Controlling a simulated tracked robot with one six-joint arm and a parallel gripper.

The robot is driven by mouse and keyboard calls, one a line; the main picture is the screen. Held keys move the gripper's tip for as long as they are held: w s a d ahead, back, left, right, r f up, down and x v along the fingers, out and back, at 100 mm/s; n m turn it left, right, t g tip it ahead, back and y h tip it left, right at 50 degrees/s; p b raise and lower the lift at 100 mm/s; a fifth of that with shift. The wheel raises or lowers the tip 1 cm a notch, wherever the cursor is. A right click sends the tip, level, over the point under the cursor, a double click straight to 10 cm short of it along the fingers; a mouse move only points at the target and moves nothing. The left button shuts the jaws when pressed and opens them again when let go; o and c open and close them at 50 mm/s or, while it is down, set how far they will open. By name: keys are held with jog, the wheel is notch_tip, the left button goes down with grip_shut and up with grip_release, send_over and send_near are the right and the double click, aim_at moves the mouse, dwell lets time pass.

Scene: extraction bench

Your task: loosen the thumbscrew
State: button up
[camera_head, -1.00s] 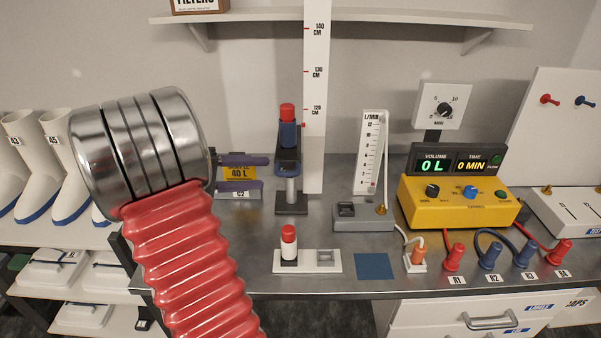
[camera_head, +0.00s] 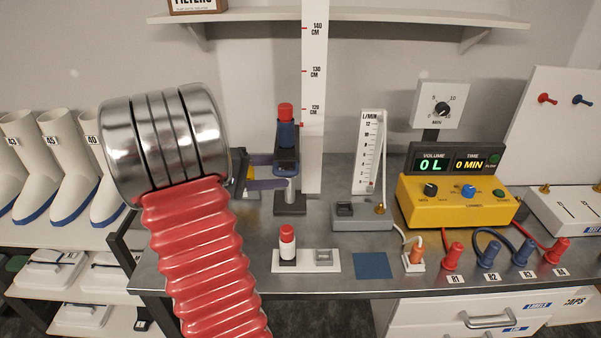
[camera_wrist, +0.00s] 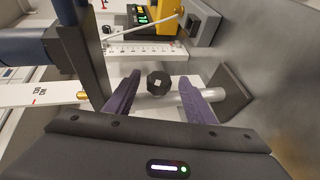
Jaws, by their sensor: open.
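The thumbscrew (camera_wrist: 159,85) is a dark round knob with a pale centre, on the silver post (camera_wrist: 148,102) of the stand. My gripper (camera_wrist: 159,76) has its two purple fingers open, one on each side of the knob, with gaps visible; whether either touches cannot be told. In the head view my gripper (camera_head: 280,171) reaches the post from the left, below the blue holder (camera_head: 286,134) with a red cap. The thumbscrew cannot be made out there. The stand's dark foot (camera_head: 290,204) rests on the bench.
A white height scale (camera_head: 314,90) rises behind the stand. A flow meter (camera_head: 368,150) and a yellow control box (camera_head: 455,202) stand to the right. A white tray (camera_head: 306,268) with a red-capped bottle (camera_head: 288,245) lies in front. Bench between is clear.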

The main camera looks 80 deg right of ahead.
jog(key=x, duration=0.6)
jog(key=shift+c, duration=0.3)
jog(key=c, duration=0.9)
jog(key=shift+a, duration=0.2)
jog(key=shift+c, duration=0.5)
jog(key=shift+d, duration=0.15)
